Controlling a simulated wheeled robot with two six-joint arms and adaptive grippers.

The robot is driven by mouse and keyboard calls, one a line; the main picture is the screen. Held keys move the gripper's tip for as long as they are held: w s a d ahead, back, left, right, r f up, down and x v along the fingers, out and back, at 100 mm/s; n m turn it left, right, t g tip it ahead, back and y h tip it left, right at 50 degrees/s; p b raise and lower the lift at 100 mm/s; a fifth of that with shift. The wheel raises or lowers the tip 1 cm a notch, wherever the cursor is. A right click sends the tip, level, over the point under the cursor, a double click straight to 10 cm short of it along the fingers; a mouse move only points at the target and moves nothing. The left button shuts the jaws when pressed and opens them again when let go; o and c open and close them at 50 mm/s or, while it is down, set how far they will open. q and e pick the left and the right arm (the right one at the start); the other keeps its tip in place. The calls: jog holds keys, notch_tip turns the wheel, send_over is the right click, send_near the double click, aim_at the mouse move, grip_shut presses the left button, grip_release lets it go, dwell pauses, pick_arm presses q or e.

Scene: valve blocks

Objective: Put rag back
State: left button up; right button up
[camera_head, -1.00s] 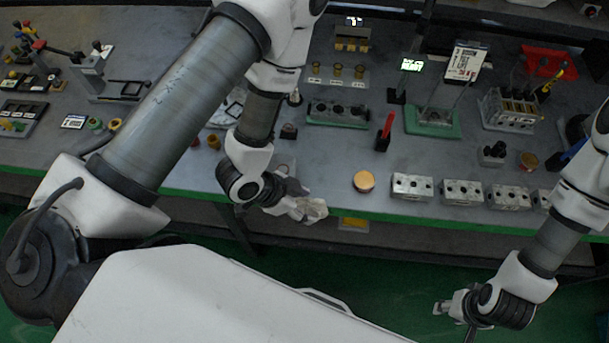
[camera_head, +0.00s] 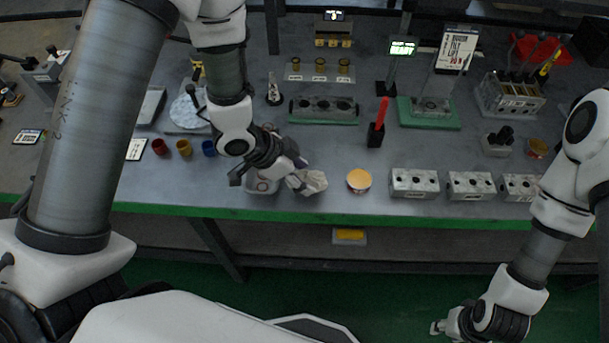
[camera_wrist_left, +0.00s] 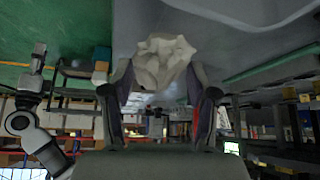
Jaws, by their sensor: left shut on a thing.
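A crumpled off-white rag (camera_head: 309,183) is held in my left gripper (camera_head: 293,174), which is shut on it. The rag hangs over the front part of the workbench, just left of a round orange-topped tin. In the left wrist view the rag (camera_wrist_left: 160,62) bunches out beyond the two fingers. A small pale tray (camera_head: 262,186) lies below and left of the left gripper, partly hidden by it. I cannot tell whether the rag touches the bench. My right gripper (camera_head: 440,327) is low at the bottom right, off the bench; its jaws are too small to read.
The orange-topped tin (camera_head: 359,180) stands close right of the rag, then a row of metal valve blocks (camera_head: 414,183). Red, yellow and blue cups (camera_head: 184,148) stand to the left. A red-handled tool in a black holder (camera_head: 376,134) stands behind. The green bench edge (camera_head: 330,216) is close.

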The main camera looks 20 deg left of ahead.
aim_at(304, 173)
pick_arm(q)
jog(key=w, duration=0.2)
jog(key=shift+w+a+f, duration=0.15)
jog(key=shift+w+a, duration=0.05)
jog(key=shift+w, duration=0.1)
jog(key=shift+w+f, duration=0.1)
jog(key=shift+f, duration=1.65)
jog(key=o, duration=1.1)
jog(key=shift+f, duration=0.1)
jog(key=shift+r+p, duration=0.25)
jog(key=shift+p, duration=0.05)
jog(key=v, duration=1.1)
jog(key=shift+a+r, duration=0.15)
jog(key=shift+r, duration=0.2)
